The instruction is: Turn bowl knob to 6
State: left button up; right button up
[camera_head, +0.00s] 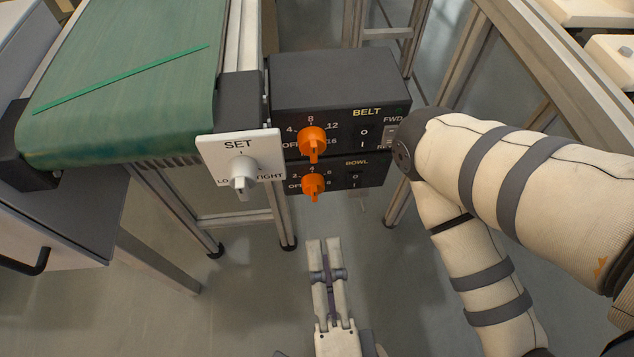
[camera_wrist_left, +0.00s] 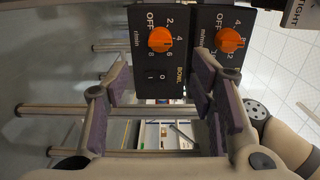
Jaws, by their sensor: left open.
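The orange bowl knob (camera_head: 313,186) sits on the lower black panel marked BOWL (camera_head: 357,176). It also shows in the left wrist view (camera_wrist_left: 160,39), where its dial reads OFF, 2, 4, 6 and 8. I cannot tell for sure which number it points to. My left gripper (camera_head: 324,242) is below the panel in the head view, apart from the knob. In the left wrist view its fingers (camera_wrist_left: 160,85) are open with nothing between them, and the bowl knob is ahead of them. My right gripper is not in view.
The orange belt knob (camera_head: 313,142) is directly above the bowl knob. A white SET dial (camera_head: 243,172) juts out at the left. A green conveyor (camera_head: 120,70) is at upper left. My right arm occupies the right side. The floor below the panels is clear.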

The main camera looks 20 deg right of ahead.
aim_at(315, 197)
pick_arm(q)
jog(key=b+x, duration=0.1)
jog(key=x, duration=0.9)
jog(key=shift+w, duration=0.35)
jog(key=c, duration=1.2)
